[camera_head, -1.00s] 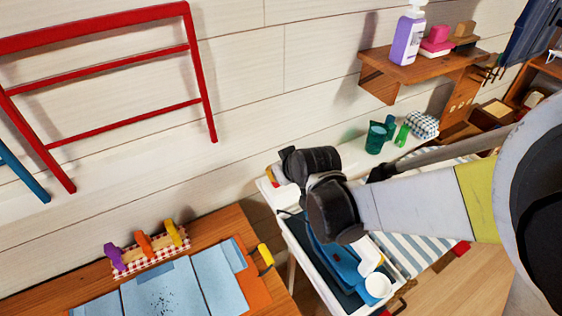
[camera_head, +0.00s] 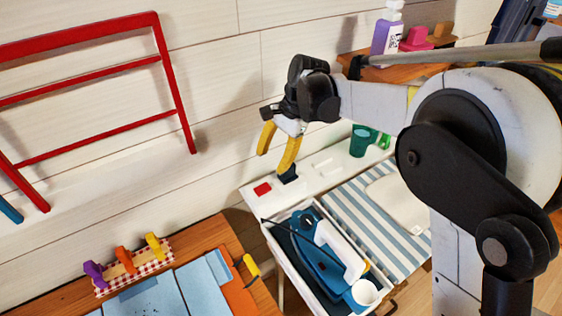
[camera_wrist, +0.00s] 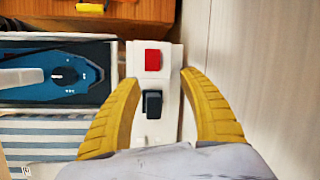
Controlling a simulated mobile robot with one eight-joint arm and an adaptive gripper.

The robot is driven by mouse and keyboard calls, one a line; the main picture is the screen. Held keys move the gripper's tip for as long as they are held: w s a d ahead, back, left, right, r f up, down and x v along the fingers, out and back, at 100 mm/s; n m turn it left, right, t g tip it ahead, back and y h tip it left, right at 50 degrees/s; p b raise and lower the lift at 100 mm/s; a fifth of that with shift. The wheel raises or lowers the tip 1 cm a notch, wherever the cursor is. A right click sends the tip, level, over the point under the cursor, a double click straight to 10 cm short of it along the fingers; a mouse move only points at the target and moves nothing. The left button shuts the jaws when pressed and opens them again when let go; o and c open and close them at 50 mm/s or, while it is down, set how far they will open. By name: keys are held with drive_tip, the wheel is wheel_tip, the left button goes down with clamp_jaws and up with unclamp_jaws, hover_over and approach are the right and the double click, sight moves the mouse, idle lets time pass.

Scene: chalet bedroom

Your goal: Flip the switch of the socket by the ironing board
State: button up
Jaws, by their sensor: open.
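The socket (camera_head: 250,196) is a white strip along the wall side of the ironing board (camera_head: 345,211). Its red switch (camera_head: 263,189) is at the near end; it also shows in the wrist view (camera_wrist: 152,60). A dark plug (camera_wrist: 153,104) sits in the strip beside the switch. My gripper (camera_head: 273,162) is open and empty, with two yellow fingers. In the wrist view my fingers (camera_wrist: 160,77) straddle the strip at the plug, and the red switch lies just beyond the tips. I cannot tell how high the tips are above it. The switch's tilt is unclear.
A blue iron (camera_head: 322,252) with a dark cord lies in a white tray beside the socket. A green cup (camera_head: 361,140) stands farther along. The wall (camera_wrist: 250,70) runs close beside my gripper. A wooden table (camera_head: 206,239) is at the lower left.

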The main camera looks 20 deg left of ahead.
sight(263, 188)
drive_tip(key=s+f+m+b, duration=0.1)
drive_tip(key=f, duration=0.2)
drive_tip(key=s+a+f+m+g+b, duration=0.1)
drive_tip(key=f, duration=0.2)
drive_tip(key=a+f+m+b, duration=0.1)
drive_tip(key=f+b, duration=0.1)
drive_tip(key=f, duration=0.1)
drive_tip(key=shift+s+g, duration=0.4)
clamp_jaws()
